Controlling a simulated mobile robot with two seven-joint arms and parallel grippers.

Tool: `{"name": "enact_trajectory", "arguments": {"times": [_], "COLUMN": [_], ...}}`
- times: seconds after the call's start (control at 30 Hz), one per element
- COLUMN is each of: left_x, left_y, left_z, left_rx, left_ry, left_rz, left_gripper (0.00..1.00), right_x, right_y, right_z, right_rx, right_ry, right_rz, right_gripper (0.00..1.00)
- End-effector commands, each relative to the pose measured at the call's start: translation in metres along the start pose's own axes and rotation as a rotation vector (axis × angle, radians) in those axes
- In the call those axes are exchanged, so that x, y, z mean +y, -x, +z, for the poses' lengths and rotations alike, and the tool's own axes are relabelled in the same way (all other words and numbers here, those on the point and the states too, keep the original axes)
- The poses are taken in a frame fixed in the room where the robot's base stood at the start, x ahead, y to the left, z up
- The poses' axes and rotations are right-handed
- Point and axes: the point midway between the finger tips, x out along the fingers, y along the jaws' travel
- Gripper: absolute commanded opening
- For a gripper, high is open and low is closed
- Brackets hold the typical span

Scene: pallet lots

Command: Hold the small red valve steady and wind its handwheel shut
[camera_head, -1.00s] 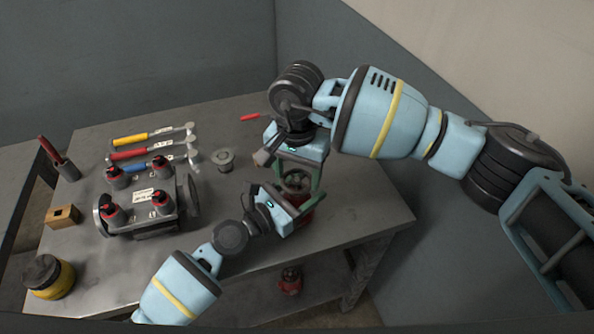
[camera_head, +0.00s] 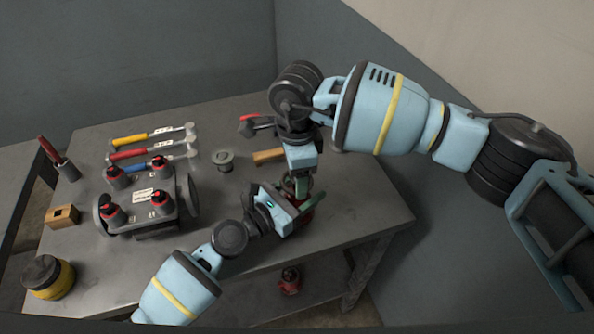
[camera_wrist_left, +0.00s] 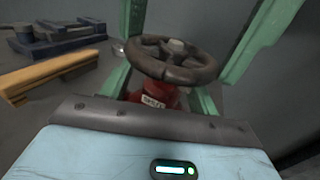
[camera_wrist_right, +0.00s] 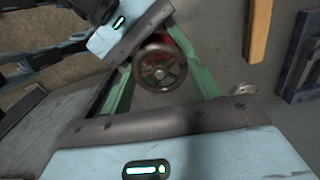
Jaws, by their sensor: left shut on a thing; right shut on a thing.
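The small red valve (camera_head: 306,214) stands upright near the bench's right front edge, mostly hidden by my grippers in the head view. Its red body (camera_wrist_left: 155,97) with a white label shows in the left wrist view, below a dark round handwheel (camera_wrist_left: 175,62). The spoked handwheel (camera_wrist_right: 160,67) is seen from above in the right wrist view. My left gripper (camera_head: 304,203) comes in low from the left, its green fingers shut on the valve body. My right gripper (camera_head: 296,180) reaches down from above, shut on the handwheel; its exact finger contact is hard to see.
A wooden bar (camera_head: 268,156) lies just behind my right gripper. A flanged block (camera_head: 150,205), several hammers (camera_head: 150,154) and a grey round fitting (camera_head: 223,160) are further left. Another red valve (camera_head: 290,281) stands on the lower shelf. The bench's right end is clear.

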Motion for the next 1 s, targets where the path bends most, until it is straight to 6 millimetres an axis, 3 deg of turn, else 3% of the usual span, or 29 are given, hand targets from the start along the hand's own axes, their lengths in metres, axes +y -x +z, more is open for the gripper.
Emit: {"name": "enact_trajectory", "arguments": {"times": [1.0], "left_x": [0.0001], "left_y": [0.0002], "left_z": [-0.0007], "left_rx": [0.001], "left_ry": [-0.001], "left_rz": [0.0], "left_gripper": [0.01], "right_x": [-0.0002], "right_y": [0.0003], "right_z": [-0.0001], "right_rx": [-0.001], "right_ry": [-0.967], "right_rz": [-0.001], "right_gripper": [0.39]}}
